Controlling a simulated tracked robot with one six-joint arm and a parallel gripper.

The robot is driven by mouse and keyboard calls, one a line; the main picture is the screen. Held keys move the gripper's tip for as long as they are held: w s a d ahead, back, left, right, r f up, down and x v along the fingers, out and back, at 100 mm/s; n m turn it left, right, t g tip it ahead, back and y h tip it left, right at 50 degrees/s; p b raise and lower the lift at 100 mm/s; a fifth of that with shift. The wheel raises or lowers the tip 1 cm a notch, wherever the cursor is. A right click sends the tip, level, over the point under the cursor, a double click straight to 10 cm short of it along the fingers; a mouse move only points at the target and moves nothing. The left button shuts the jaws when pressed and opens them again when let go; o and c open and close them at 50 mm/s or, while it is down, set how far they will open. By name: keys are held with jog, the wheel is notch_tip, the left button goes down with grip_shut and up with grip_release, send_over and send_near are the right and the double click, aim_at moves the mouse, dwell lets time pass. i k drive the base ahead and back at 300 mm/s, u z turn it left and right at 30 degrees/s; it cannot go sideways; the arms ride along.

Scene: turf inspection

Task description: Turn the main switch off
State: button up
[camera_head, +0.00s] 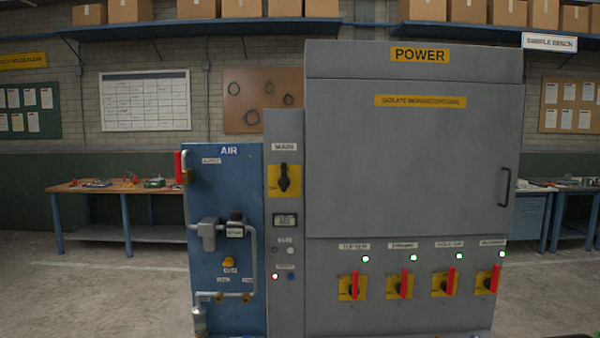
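The main switch (284,179) is a black rotary handle on a yellow plate, under a label reading MAIN, on the narrow left column of the grey POWER cabinet (340,150). Its handle points about upright. A small display (285,220) sits below it, with a red light (275,276) lit lower down. Several red-handled switches (355,285) on yellow plates line the cabinet's lower front, each with a lit green light above it. Their red handles stand about upright. My gripper is not in view.
A blue AIR panel (225,270) with pipes and a valve stands directly left of the main switch column. The large cabinet door (410,190) is closed, its handle (505,187) at the right. Workbenches (120,188) stand behind, with open floor (110,290) at left.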

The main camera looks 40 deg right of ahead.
aim_at(284, 182)
jog(key=z, duration=0.35)
jog(key=i, duration=0.55)
jog(key=z, duration=0.8)
jog(key=i, duration=0.55)
jog(key=z, duration=0.35)
